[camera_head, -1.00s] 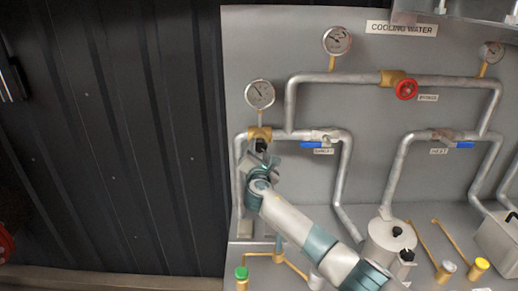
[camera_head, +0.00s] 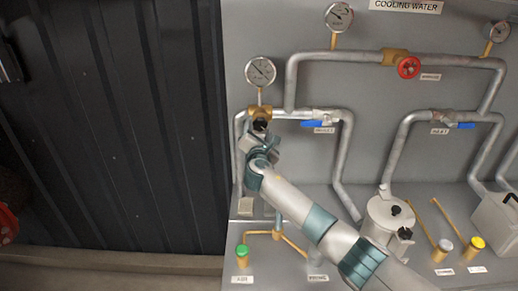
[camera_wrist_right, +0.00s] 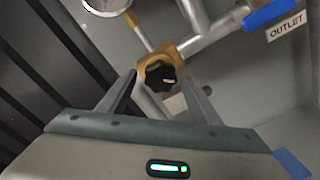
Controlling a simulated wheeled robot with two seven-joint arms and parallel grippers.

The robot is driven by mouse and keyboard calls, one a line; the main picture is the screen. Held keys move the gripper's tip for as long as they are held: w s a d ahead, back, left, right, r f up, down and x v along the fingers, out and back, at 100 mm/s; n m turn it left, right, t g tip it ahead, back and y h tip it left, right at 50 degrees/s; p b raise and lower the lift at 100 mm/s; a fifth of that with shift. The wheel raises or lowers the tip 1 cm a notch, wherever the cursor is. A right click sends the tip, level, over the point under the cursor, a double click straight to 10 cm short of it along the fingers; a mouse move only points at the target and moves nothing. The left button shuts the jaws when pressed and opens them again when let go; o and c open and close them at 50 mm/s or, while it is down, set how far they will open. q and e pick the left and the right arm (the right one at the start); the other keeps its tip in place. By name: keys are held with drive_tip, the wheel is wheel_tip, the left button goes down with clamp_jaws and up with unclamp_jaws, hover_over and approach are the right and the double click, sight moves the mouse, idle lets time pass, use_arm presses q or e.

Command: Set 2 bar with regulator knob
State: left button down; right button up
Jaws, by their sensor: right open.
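The black regulator knob (camera_head: 260,125) sits on a brass body (camera_head: 260,112) at the left end of the pipework, below a round pressure gauge (camera_head: 260,71). My right gripper (camera_head: 259,138) is at the knob, its arm coming up from the lower right. In the right wrist view, the black knob (camera_wrist_right: 161,78) with a pale mark lies between the two spread fingers of my right gripper (camera_wrist_right: 160,84). The fingers stand apart from the knob. The gauge (camera_wrist_right: 107,4) is cut off at the top edge, so its reading is hidden there. My left gripper is not in view.
A blue-handled outlet valve (camera_head: 318,124) is just right of the knob, and it is also in the wrist view (camera_wrist_right: 270,13). A red bypass wheel (camera_head: 408,68) and a metal pot (camera_head: 385,222) are further right. A dark ribbed wall (camera_head: 110,130) stands left.

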drive_tip(key=s+b, duration=0.5)
drive_tip(key=s, duration=1.2)
